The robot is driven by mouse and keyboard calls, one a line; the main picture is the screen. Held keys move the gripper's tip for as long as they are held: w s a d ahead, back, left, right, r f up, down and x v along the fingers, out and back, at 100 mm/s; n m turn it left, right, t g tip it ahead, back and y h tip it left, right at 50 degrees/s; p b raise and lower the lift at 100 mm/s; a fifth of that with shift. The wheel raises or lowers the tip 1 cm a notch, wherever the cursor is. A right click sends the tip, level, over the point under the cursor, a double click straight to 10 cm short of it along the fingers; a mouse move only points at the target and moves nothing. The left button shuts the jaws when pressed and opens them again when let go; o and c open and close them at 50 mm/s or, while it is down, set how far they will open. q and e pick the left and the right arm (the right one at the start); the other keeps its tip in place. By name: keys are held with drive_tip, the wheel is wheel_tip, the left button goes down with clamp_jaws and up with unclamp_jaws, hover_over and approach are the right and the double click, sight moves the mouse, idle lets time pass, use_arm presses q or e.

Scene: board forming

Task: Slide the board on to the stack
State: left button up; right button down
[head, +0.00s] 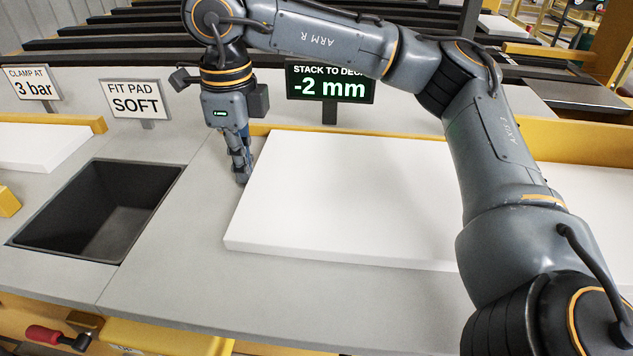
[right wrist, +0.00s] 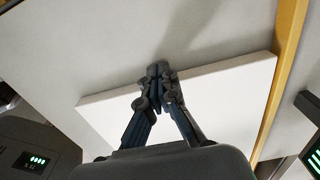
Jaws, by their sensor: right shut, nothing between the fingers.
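A flat white board (head: 340,200) lies on the grey deck (head: 200,225) in the middle of the head view, in front of a yellow fence. My right gripper (head: 242,180) is shut and empty, pointing down at the board's left edge. In the right wrist view, the closed fingertips (right wrist: 157,70) are just past the edge of the board (right wrist: 225,100), over bare deck; I cannot tell whether they touch it. More white slab (head: 600,205) shows to the right, partly behind my right arm; whether this is the stack is unclear. My left gripper is out of view.
A dark open well (head: 100,210) lies left of the board. Another white slab (head: 45,148) lies at the far left. A display (head: 330,84) reads "STACK TO DECK -2 mm". Signs read "FIT PAD SOFT" (head: 137,99) and "CLAMP AT 3 bar" (head: 31,84).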

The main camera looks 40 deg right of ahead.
sight(310, 178)
drive_tip(key=shift+s+d+f, duration=0.1)
drive_tip(key=shift+s+d+b, duration=0.3)
drive_tip(key=shift+s+d, duration=0.7)
drive_tip(key=shift+s+d+b, duration=0.5)
drive_tip(key=shift+s+d, duration=0.2)
drive_tip(key=shift+s+d+b, duration=0.6)
drive_tip(key=shift+s+d, duration=1)
drive_tip(key=shift+s, duration=0.05)
drive_tip(key=shift+s+d, duration=0.1)
drive_tip(key=shift+d, duration=0.05)
drive_tip(key=shift+s, duration=0.1)
